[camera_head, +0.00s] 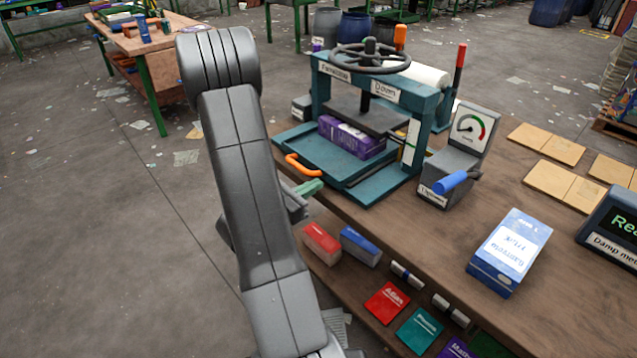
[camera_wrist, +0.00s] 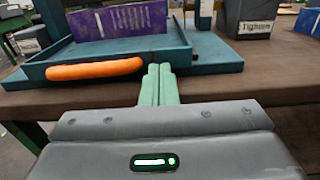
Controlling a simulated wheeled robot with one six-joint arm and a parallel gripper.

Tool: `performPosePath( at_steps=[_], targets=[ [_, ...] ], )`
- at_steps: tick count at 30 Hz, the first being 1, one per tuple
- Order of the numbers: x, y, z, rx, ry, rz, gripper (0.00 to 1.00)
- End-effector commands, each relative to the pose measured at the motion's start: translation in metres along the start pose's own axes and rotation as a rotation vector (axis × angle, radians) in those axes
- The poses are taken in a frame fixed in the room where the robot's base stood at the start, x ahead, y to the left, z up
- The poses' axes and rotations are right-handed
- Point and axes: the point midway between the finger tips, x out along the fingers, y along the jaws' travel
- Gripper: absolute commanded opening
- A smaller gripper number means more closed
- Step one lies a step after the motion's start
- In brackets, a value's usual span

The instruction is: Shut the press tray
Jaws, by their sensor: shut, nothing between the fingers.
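The press tray (camera_head: 318,165) is a shallow teal tray sticking out of the front of the press (camera_head: 421,108) toward my arm. Its front wall (camera_wrist: 178,55) and orange handle (camera_wrist: 95,69) show in the wrist view; the handle also shows in the head view (camera_head: 304,166). A purple box (camera_head: 352,137) stands at the tray's inner end, partly under the press plate. My gripper (camera_wrist: 158,72) is shut and empty, its green fingertips just right of the handle, before the front wall. Whether they touch is unclear. The fingers (camera_head: 308,187) also show in the head view.
A gauge box with a blue lever (camera_head: 456,181) stands right of the press. A blue-and-white box (camera_head: 509,252) lies further right on the wooden bench. Red (camera_head: 321,243) and blue boxes sit on a lower shelf near my arm. Floor at left is open.

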Motion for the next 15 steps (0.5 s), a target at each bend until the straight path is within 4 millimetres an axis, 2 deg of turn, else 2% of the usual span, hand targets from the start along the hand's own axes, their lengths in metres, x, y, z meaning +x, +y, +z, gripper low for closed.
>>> performPosePath(
  at_steps=[6,15],
  targets=[
    [0.018,-0.001,0.000,0.000,0.000,-0.002,0.00],
    [0.022,0.000,0.000,0.000,0.000,0.000,0.00]
  ],
)
